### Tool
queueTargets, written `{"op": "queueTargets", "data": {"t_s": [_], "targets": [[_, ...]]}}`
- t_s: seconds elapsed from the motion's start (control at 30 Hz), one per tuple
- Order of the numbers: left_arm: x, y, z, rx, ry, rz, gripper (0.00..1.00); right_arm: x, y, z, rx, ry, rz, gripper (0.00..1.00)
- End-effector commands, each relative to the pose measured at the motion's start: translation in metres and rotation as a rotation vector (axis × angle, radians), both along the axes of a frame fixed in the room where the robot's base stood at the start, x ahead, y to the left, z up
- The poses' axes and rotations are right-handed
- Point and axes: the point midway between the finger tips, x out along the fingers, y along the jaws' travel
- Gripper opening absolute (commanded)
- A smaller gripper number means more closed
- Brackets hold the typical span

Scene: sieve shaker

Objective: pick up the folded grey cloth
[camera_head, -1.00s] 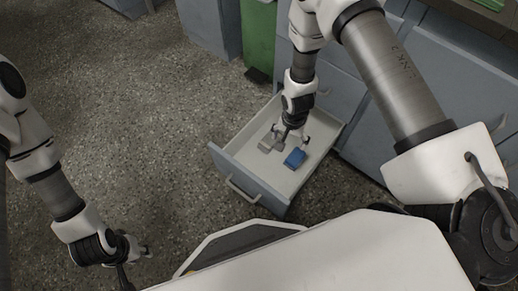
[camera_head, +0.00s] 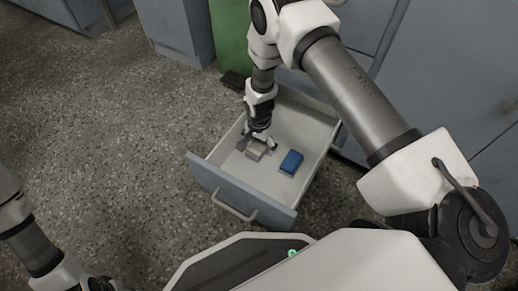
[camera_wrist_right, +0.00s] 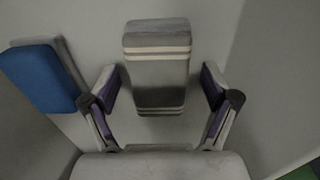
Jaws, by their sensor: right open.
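The folded grey cloth (camera_head: 257,149) lies in the open drawer, left of the blue item. In the right wrist view the grey cloth (camera_wrist_right: 157,72) is a narrow block with pale stripes near both ends. My right gripper (camera_head: 257,143) reaches down into the drawer at the cloth. In the right wrist view its open fingers (camera_wrist_right: 160,90) stand on either side of the cloth, with a gap on each side. My left arm shows at the lower left of the head view; its fingertips cannot be made out.
A blue folded item (camera_head: 291,162) lies in the drawer to the right of the cloth; it also shows in the right wrist view (camera_wrist_right: 40,78). The drawer's front panel (camera_head: 238,193) and side walls enclose both. A green bin (camera_head: 230,40) stands behind. The floor at left is clear.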

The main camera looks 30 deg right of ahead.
Motion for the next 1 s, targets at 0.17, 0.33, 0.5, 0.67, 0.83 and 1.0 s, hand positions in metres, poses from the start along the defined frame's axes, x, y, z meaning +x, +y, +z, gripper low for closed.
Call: {"op": "queueTargets", "data": {"t_s": [0.17,0.33,0.5,0.67,0.83,1.0], "targets": [[0.000,0.000,0.002,0.000,0.000,0.000,0.36,0.000,0.000,0.001,0.000,0.000,0.001,0.51],[0.000,0.000,0.001,0.000,0.000,0.000,0.36,0.000,0.000,0.001,0.000,0.000,0.001,0.22],[0.000,0.000,0.001,0.000,0.000,0.000,0.36,0.000,0.000,0.001,0.000,0.000,0.001,0.22],[-0.001,0.000,0.012,0.000,0.002,-0.001,0.36,0.000,0.000,0.017,0.001,-0.001,0.001,0.22],[-0.002,-0.001,0.039,-0.001,0.004,-0.006,0.36,0.000,0.000,0.060,0.000,-0.001,0.001,0.22],[-0.003,-0.001,0.058,-0.001,0.007,-0.010,0.36,0.000,0.000,0.095,0.000,0.000,0.002,0.22]]}}
